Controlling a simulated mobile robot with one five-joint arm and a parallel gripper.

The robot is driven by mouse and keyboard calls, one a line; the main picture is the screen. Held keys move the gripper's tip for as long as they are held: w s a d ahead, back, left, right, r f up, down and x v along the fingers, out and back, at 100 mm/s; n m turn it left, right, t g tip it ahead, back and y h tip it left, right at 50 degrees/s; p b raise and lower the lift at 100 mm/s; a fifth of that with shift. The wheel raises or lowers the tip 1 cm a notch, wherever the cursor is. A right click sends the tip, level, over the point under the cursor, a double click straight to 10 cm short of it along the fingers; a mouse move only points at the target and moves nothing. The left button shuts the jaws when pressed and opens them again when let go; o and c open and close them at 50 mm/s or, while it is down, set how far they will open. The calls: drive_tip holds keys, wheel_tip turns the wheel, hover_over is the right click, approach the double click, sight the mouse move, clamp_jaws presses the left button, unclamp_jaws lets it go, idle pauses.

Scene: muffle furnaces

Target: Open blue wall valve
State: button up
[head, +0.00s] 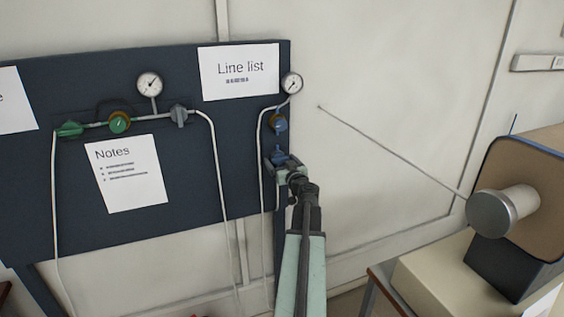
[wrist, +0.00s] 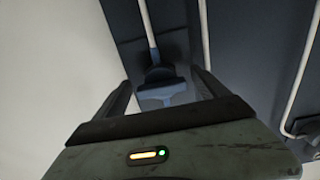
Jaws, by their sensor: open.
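The blue wall valve (head: 281,158) is on the right edge of the dark blue panel, on a thin pipe below a gauge. In the wrist view its blue handle (wrist: 162,90) lies between my two fingers. My gripper (head: 290,172) is open and reaches up to the valve from below. In the wrist view my gripper (wrist: 163,88) has a finger on each side of the handle, with gaps visible. Whether a finger touches the handle cannot be told. In the head view my gripper hides the lower part of the valve.
A second blue fitting (head: 279,123) and a round gauge (head: 292,83) sit just above on the panel (head: 185,170). A green valve (head: 70,129), a green regulator (head: 119,122) and a grey valve (head: 180,115) are to the left. A furnace (head: 525,190) stands at right.

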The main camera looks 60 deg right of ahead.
drive_tip(key=c, duration=1.4)
drive_tip(key=shift+d+r, duration=0.1)
drive_tip(key=shift+d, duration=0.05)
drive_tip(key=shift+m, duration=0.9)
drive_tip(key=m, duration=0.7)
drive_tip(key=shift+a, duration=0.3)
drive_tip(key=m, duration=0.4)
drive_tip(key=shift+m, duration=2.6)
